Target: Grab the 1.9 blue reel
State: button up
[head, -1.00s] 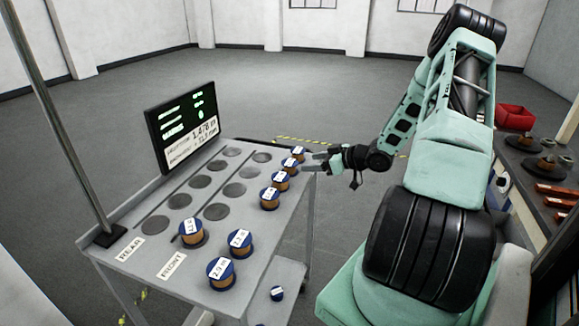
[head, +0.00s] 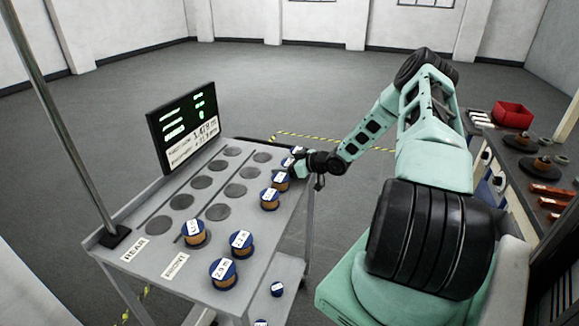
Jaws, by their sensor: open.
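Several blue reels wound with copper-coloured wire stand on the grey cart top, each with a white label. One reel (head: 280,182) is right beside my gripper (head: 296,170), and another (head: 294,154) is just behind it, partly hidden by my gripper. A third reel (head: 269,199) stands nearer along the same right edge. More stand toward the front: a left reel (head: 193,234), a middle reel (head: 241,244) and a front reel (head: 223,273). The labels are too small to tell which reads 1.9. My gripper is open at the cart's right edge; I cannot tell whether it touches a reel.
The cart top (head: 215,243) has several empty dark round spots and REAR and FRONT labels. A screen (head: 183,128) and a pole (head: 62,110) stand at its left. A small reel (head: 277,289) is on the lower shelf. A bench with a red bin (head: 513,115) is at right.

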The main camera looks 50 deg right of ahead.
jog(key=c, duration=0.7)
jog(key=shift+c, duration=0.2)
jog(key=shift+r, duration=0.1)
